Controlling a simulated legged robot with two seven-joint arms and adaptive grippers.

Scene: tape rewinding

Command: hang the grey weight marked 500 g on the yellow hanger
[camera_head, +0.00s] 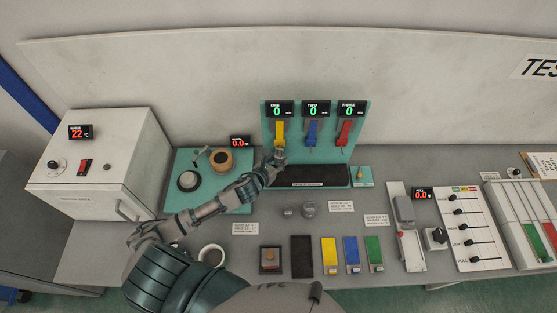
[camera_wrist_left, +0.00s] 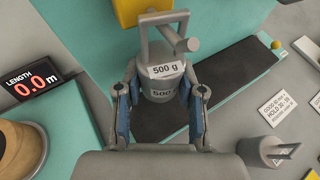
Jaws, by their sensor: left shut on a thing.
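The grey weight marked 500 g (camera_wrist_left: 160,82) is upright between the blue-padded fingers of my left gripper (camera_wrist_left: 158,108), which is shut on it. The weight's grey loop rises toward the yellow hanger (camera_wrist_left: 135,10), whose lower part shows at the top of the wrist view. A short grey peg sits beside the loop; I cannot tell whether the loop is over it. In the head view my left gripper (camera_head: 277,158) is just below the yellow hanger (camera_head: 280,133), under the display ONE reading 0. The weight is hardly visible there. My right gripper is not in view.
Blue (camera_head: 312,133) and red (camera_head: 345,131) hangers are to the right of the yellow one. A black tray (camera_head: 325,176) lies below them. Two other grey weights (camera_head: 308,209) stand on the table in front. A teal board with a tape roll (camera_head: 221,160) is at left.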

